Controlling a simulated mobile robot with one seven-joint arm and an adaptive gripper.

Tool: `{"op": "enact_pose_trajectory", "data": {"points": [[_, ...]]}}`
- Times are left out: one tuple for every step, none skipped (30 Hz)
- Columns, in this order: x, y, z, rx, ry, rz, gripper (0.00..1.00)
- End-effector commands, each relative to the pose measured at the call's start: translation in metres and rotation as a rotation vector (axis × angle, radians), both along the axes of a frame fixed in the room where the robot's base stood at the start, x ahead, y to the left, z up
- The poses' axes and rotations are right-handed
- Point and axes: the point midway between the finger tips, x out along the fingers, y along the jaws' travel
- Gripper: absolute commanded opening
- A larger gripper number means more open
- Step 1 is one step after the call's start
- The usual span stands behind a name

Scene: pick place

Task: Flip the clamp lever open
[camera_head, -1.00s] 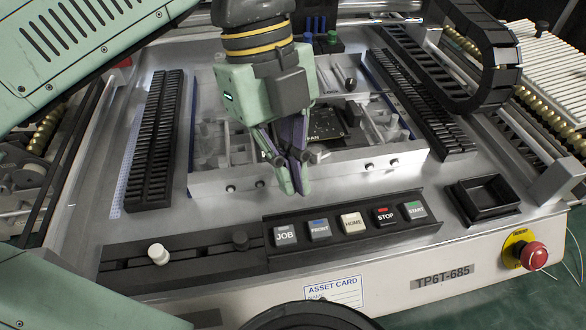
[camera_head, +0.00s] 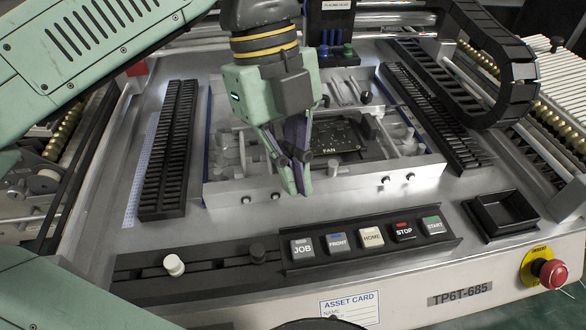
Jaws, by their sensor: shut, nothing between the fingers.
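My gripper (camera_head: 298,187) points down over the front part of the machine's recessed fixture frame (camera_head: 240,192). Its fingertips are together and hold nothing. Inside the frame lies a dark circuit board (camera_head: 342,137) marked "FAN", partly behind the gripper. A black-knobbed part (camera_head: 365,97) on a light bar stands at the back right of the frame; it may be the clamp lever, but I cannot tell for sure. Fingers and wrist hide the frame's middle left, and no lever is clearly seen there.
A row of labelled buttons (camera_head: 372,238) sits in front of the fixture, beside a slotted black rail with a white knob (camera_head: 174,265). A black tray (camera_head: 504,213) and red emergency stop (camera_head: 550,272) are at right. Black racks (camera_head: 168,150) flank the fixture. A cable chain (camera_head: 505,60) arches back right.

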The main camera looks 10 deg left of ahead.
Motion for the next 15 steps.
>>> {"op": "enact_pose_trajectory", "data": {"points": [[0.000,0.000,0.000,0.000,-0.001,0.000,0.00],[0.000,0.000,0.000,0.000,-0.001,0.000,0.00],[0.000,0.000,0.000,0.000,-0.001,0.000,0.00],[0.000,0.000,0.000,0.000,-0.001,0.000,0.00],[0.000,0.000,0.000,0.000,-0.001,0.000,0.00],[0.000,0.000,0.000,0.000,-0.001,0.000,0.00],[0.000,0.000,0.000,0.000,-0.001,0.000,0.00],[0.000,0.000,0.001,0.000,-0.001,0.001,0.00],[0.001,0.000,0.002,0.000,-0.001,0.001,0.00],[0.001,0.001,0.003,0.000,-0.002,0.002,0.00],[0.002,0.001,0.006,0.000,-0.003,0.002,0.00],[0.003,0.002,0.010,0.001,-0.002,0.001,0.00],[0.003,0.003,0.014,0.001,-0.002,0.002,0.00],[0.007,0.007,0.013,-0.001,-0.001,0.004,0.00],[0.012,0.012,0.012,-0.003,0.000,0.003,0.00]]}}
